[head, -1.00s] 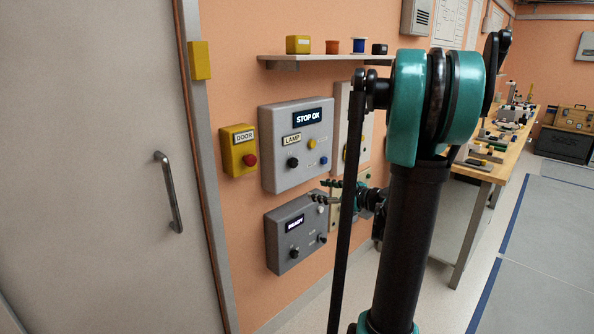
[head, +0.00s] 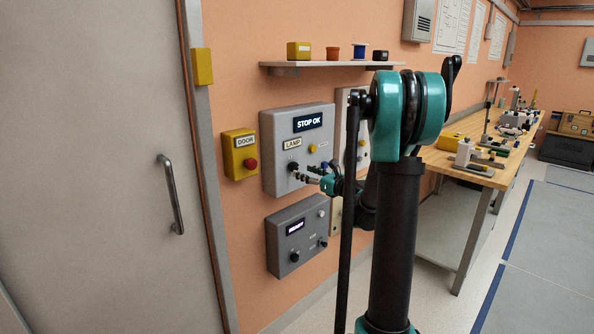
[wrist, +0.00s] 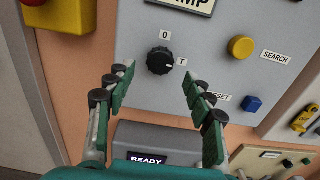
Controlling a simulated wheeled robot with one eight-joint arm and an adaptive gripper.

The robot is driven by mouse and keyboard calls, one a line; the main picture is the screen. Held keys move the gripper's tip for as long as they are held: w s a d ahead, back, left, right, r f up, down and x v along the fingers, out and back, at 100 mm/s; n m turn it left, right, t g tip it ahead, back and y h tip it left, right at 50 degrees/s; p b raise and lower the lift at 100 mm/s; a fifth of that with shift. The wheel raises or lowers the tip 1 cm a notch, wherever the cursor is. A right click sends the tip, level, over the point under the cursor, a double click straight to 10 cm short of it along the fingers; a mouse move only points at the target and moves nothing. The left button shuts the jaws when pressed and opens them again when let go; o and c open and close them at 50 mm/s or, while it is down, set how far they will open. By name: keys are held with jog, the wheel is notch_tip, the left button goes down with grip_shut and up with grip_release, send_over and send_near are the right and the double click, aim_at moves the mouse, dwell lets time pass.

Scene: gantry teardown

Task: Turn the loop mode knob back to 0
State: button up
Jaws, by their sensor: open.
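A round black knob (wrist: 160,60) is on the upper grey control box (head: 268,178), with a 0 label above it and a T label to its right. Its pale mark appears to face right, towards T. In the wrist view my gripper (wrist: 157,82) is open, one finger on each side below the knob, with nothing between the fingers. In the head view my gripper (head: 303,178) is close to the knob (head: 292,168), just below and right of it. I cannot tell whether any finger touches it.
A yellow button (wrist: 241,47) marked SEARCH and a blue button (wrist: 253,104) are to the knob's right. A yellow door box with a red button (head: 250,163) is to the left. A lower grey box (head: 275,235) hangs underneath, and a shelf (head: 330,64) is above.

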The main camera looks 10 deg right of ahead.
aim_at(296, 168)
jog(key=shift+x, duration=2.45)
jog(key=c, duration=1.2)
jog(key=shift+o, duration=0.2)
